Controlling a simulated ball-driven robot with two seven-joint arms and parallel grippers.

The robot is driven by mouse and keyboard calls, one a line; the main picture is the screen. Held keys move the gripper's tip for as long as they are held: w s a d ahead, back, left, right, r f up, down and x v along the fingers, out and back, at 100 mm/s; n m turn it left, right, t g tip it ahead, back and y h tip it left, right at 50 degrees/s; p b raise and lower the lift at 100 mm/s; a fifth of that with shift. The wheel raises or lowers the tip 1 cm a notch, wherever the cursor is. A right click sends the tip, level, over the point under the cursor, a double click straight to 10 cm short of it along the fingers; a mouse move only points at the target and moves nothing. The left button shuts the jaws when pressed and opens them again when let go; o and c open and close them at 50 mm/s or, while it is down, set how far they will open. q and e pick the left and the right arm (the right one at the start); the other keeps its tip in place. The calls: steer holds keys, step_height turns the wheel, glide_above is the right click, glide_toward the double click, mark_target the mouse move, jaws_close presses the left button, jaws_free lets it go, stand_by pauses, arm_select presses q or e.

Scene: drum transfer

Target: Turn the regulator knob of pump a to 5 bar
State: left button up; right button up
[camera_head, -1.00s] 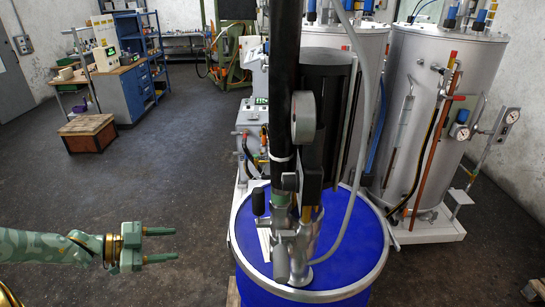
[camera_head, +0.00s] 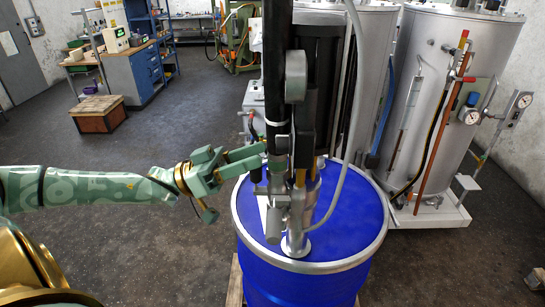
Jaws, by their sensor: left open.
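Pump a stands upright on the blue drum (camera_head: 345,215), with a black vertical tube (camera_head: 276,70) and silver fittings (camera_head: 296,215) at its foot. A round grey gauge (camera_head: 296,76), seen edge-on, sits on its front. A small black knob-like part (camera_head: 257,181) sticks out at the pump's left side, partly hidden by my gripper; I cannot read its setting. My left gripper (camera_head: 262,157) reaches in from the left, open, with its fingertips at the pump's left side, just above that part. I cannot tell whether they touch it. My right gripper is not in view.
A grey hose (camera_head: 362,110) loops down the pump's right side. Large silver tanks (camera_head: 440,110) with pipes and gauges stand behind on a white base (camera_head: 430,217). The floor at left is clear up to a wooden crate (camera_head: 99,114) and a blue workbench (camera_head: 137,82).

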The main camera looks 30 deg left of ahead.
mark_target(284, 144)
arm_select(q)
steer(key=x, duration=0.4)
steer(key=shift+w+d+r+p, duration=0.15)
steer(key=shift+w+p, duration=0.05)
steer(key=shift+p, duration=0.15)
steer(key=c, duration=1)
